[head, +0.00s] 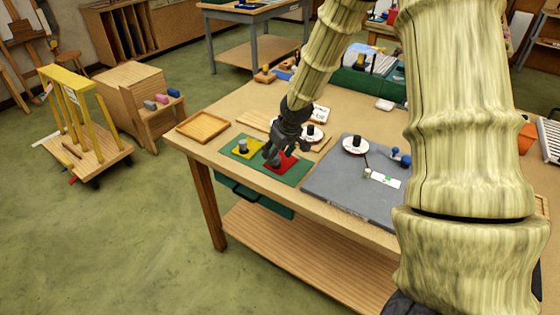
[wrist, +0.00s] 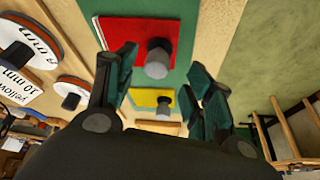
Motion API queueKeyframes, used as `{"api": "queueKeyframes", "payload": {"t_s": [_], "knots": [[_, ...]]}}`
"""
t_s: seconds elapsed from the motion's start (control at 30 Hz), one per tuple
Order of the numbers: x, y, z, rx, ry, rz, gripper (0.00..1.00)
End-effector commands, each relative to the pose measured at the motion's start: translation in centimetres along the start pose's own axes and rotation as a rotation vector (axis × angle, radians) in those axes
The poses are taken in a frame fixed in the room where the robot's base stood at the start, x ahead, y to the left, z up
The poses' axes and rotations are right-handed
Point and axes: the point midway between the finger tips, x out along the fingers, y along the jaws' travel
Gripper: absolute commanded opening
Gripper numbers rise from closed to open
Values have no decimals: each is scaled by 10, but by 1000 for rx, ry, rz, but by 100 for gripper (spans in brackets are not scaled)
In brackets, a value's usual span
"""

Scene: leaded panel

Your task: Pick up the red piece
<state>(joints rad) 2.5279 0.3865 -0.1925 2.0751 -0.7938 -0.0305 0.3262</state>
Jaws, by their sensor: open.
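The red piece (head: 284,165) is a flat red square lying on a green mat (head: 296,176) on the workbench. In the wrist view the red piece (wrist: 118,31) has a dark knob with a grey top (wrist: 157,62) standing on it. My gripper (head: 273,158) is just over the red piece and partly hides it in the head view. The fingers (wrist: 165,85) are apart with nothing held between them. A yellow piece (head: 237,150) with a similar knob lies on the same mat to the left; it also shows in the wrist view (wrist: 144,97).
A grey board (head: 325,183) lies to the right, with a white disc (head: 355,146) and a small blue tool (head: 401,157). A wooden tray (head: 203,126) sits at the bench's left corner. Labelled round discs (wrist: 72,90) stand close beside the mat.

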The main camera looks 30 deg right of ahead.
Motion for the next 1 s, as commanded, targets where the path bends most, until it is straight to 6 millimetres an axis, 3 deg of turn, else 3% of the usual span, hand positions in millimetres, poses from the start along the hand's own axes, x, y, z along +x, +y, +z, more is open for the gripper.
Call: {"api": "queueKeyframes", "payload": {"t_s": [0.5,0.83,1.0], "knots": [[39,5,-1,0,0,0,53],[42,5,-1,-1,0,0,53],[42,5,-1,-1,0,0,23]]}}
